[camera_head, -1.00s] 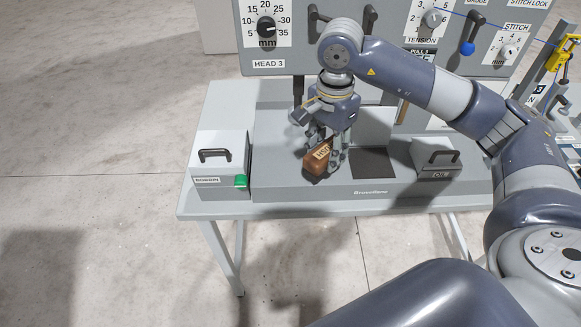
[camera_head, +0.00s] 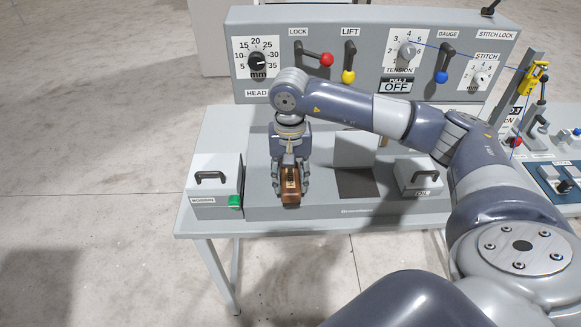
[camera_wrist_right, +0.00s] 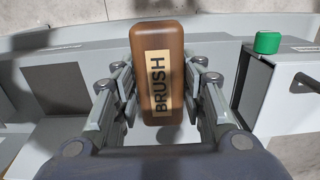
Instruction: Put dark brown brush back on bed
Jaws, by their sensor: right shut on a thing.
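The dark brown brush (camera_head: 290,188) is a block with a pale label, which reads BRUSH in the right wrist view (camera_wrist_right: 160,42). My right gripper (camera_head: 290,180) is shut on it, with fingers on both sides; the fingers also show in the right wrist view (camera_wrist_right: 160,100). The grey bed (camera_head: 323,195) is the low platform on the table. The brush is over its left part, near the front edge. I cannot tell whether the brush touches the bed. My left gripper is not in view.
The bobbin box (camera_head: 216,180) with a green button (camera_head: 235,201) stands left of the brush. A dark square patch (camera_head: 357,184) lies to its right, then another handled box (camera_head: 418,175). The control panel (camera_head: 370,75) rises behind.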

